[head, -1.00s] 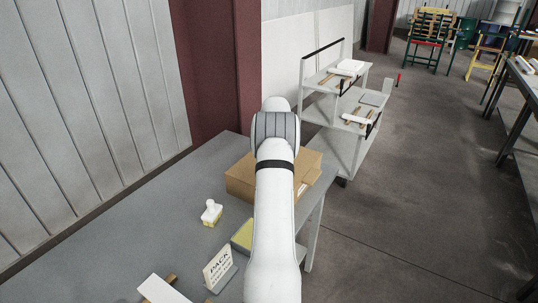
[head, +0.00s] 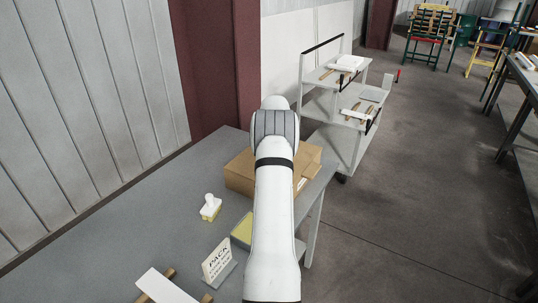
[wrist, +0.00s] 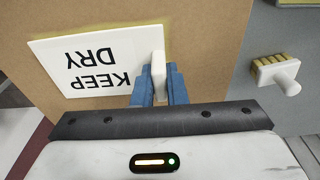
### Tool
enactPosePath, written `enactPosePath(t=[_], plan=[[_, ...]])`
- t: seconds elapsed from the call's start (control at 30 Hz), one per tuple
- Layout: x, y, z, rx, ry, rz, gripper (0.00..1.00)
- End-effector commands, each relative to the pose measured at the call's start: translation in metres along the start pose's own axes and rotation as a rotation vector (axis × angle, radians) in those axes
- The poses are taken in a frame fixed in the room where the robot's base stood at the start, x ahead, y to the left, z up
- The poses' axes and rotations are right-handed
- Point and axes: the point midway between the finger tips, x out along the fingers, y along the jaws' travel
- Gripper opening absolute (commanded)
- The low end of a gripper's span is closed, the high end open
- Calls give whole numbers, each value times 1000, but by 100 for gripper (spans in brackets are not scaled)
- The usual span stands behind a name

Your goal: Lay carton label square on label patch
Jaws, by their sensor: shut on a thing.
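The carton (head: 240,174) is a brown box on the grey table, partly behind my arm in the head view. Its top (wrist: 205,40) fills much of the wrist view. The white carton label (wrist: 95,62), printed KEEP DRY, appears upside down over the carton top. A thin yellowish edge, likely the label patch (wrist: 130,25), shows along its far side; the rest is covered. My gripper (wrist: 158,84) has blue fingers shut on the label's upright white tab at its right side. I cannot tell whether the label touches the carton. The head view hides my gripper behind the arm.
A white-handled brush (head: 210,207) with yellowish bristles stands left of the carton. A yellow pad (head: 242,229), a PACK sign (head: 217,260) and a white board (head: 164,287) on wooden strips are nearer. A grey shelf cart (head: 341,145) stands behind. The table's left part is clear.

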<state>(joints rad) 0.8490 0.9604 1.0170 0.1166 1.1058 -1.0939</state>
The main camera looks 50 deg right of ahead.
Motion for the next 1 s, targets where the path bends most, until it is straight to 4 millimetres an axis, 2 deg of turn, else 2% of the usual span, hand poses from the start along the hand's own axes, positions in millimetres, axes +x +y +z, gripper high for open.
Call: enactPosePath(t=[0.13, 0.93, 0.97, 1.0], plan=[[10, 0, 1, 0, 0, 0, 0], [17, 0, 2, 0, 0, 0, 0], [16, 0, 2, 0, 0, 0, 14], [16, 0, 2, 0, 0, 0, 18]])
